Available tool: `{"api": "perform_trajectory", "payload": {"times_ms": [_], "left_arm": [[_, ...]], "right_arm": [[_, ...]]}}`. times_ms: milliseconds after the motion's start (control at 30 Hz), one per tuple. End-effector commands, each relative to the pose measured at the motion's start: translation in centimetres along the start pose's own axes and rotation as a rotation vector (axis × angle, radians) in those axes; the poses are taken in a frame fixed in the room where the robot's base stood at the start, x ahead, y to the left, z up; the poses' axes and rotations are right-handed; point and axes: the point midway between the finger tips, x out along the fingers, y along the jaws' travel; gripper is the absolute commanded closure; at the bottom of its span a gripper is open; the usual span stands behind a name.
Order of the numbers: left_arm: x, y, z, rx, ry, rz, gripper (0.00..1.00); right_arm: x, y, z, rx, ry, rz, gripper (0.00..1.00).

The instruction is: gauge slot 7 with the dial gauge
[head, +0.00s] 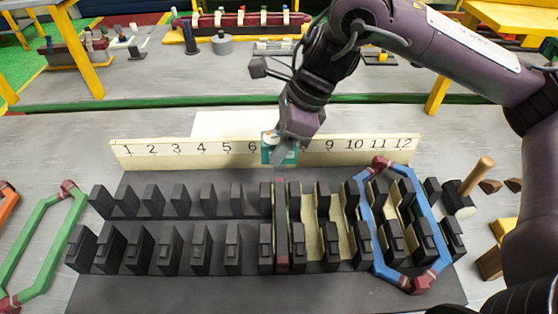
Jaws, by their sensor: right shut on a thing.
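My right gripper (283,150) comes down from the upper right and is shut on the dial gauge (267,147), a small teal piece with a whitish face, partly hidden by the fingers. They are in front of the cream number board (180,154), where the 7 is covered. Below lies the dark stator block (180,232) with two rows of black teeth. A dark red strip (281,225) runs front to back between teeth below the gauge, roughly in line with the hidden 7. The gauge appears above the block; contact cannot be told. My left gripper is not in view.
Beige liners (311,225) line some slots to the right. A blue coil (372,232) with dark red corners sits over the right slots. A green coil (32,232) lies at left, and a wooden-handled mallet (476,177) at right. The left slots are bare.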

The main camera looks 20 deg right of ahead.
Motion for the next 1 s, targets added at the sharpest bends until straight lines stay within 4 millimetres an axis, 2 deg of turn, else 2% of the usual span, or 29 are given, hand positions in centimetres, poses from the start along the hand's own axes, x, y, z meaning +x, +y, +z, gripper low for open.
{"api": "perform_trajectory", "payload": {"times_ms": [33,100,300,567,1000], "left_arm": [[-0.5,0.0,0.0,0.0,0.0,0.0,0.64],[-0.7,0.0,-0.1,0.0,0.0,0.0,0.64],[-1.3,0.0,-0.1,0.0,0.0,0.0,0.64],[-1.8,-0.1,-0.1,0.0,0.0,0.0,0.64],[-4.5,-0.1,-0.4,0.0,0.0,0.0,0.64]], "right_arm": [[-1.7,-0.1,0.7,-0.003,-0.002,-0.008,0.85],[-3.2,-0.1,1.4,-0.004,-0.001,-0.008,0.85],[-6.7,-0.1,2.8,-0.001,-0.001,-0.005,0.85],[-8.8,0.0,3.7,-0.001,0.0,-0.001,0.85],[-11.0,0.0,4.6,-0.001,0.0,0.001,0.85]]}}
